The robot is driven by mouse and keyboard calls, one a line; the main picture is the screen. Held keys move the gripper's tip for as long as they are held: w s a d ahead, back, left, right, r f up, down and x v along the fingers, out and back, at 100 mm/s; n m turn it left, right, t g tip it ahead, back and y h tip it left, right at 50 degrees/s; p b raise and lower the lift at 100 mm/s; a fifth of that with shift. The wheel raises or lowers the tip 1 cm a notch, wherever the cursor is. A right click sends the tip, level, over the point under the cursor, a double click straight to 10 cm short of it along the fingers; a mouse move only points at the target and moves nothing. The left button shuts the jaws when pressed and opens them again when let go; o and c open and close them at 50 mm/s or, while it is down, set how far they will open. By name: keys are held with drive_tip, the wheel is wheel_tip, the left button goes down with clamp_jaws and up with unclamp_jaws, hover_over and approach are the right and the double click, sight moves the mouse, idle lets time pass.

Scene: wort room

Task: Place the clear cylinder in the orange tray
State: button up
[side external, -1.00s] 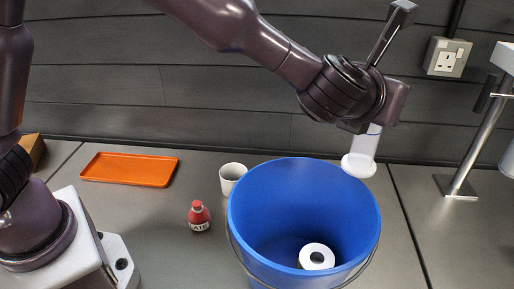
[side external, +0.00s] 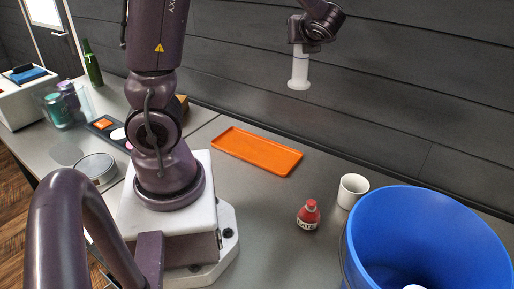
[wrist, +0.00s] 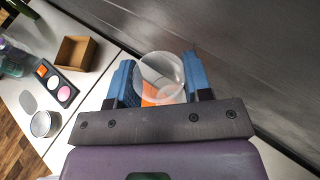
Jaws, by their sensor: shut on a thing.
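The clear cylinder (side external: 299,70) hangs upright in my gripper (side external: 300,50), with its wide round foot at the bottom, well above the table. In the wrist view the clear cylinder (wrist: 160,70) sits between the two blue fingers of my gripper (wrist: 157,80), which are shut on it. The orange tray (side external: 257,150) lies flat and empty on the grey table. In the side view the cylinder appears above and to the right of the tray, apart from it. Orange shows through and beside the cylinder in the wrist view.
A red bottle (side external: 308,215), a white cup (side external: 352,190) and a large blue bucket (side external: 435,235) stand right of the tray. A dark wall (side external: 420,100) runs behind the table. An open brown box (wrist: 66,62) and a dark palette (wrist: 56,83) lie left in the wrist view.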

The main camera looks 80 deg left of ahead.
drive_tip(key=s+a+n+g, duration=0.4)
drive_tip(key=s+a, duration=0.1)
drive_tip(key=s, duration=0.5)
wheel_tip(320, 180, down, 23)
drive_tip(key=shift+s+a, duration=0.15)
drive_tip(key=shift+f, duration=0.1)
drive_tip(key=o, duration=1.2)
